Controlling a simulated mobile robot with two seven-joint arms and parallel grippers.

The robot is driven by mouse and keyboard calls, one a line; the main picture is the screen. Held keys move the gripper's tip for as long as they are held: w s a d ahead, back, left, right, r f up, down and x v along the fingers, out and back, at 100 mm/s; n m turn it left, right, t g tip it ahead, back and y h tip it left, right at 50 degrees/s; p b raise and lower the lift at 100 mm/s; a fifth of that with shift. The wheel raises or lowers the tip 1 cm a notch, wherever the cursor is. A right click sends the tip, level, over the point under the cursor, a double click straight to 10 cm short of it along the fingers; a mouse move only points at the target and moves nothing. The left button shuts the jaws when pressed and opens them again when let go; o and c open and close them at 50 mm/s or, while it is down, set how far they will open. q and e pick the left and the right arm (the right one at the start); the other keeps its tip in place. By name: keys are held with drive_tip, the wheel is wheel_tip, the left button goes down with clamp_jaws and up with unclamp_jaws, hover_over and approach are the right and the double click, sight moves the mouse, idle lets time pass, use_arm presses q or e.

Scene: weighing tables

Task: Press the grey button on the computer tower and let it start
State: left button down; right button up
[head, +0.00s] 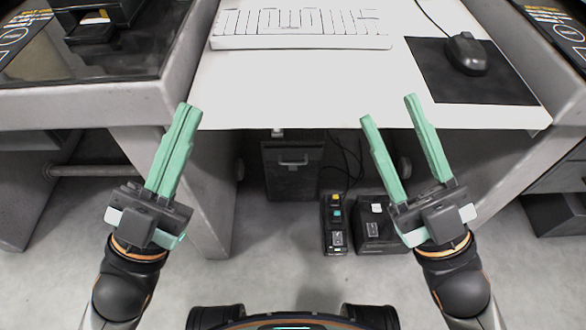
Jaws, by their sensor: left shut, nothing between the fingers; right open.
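Under the white desk, a dark box with a handle (291,168) stands at the back; it may be the computer tower, but I cannot tell for sure. No grey button can be made out clearly on it. My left gripper (187,107) is shut and empty, its green fingers together, in front of the desk's left front corner. My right gripper (389,108) is open and empty, its fingertips showing over the desk's front edge. Both are apart from the dark box in the picture.
A narrow unit with coloured buttons (336,222) and a black box with a pale square (378,236) stand on the floor. The white desk (300,90) holds a keyboard (300,42), a mouse (466,54) and a black mat (440,85). Loose cables hang underneath.

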clamp_jaws()
idle(1.5)
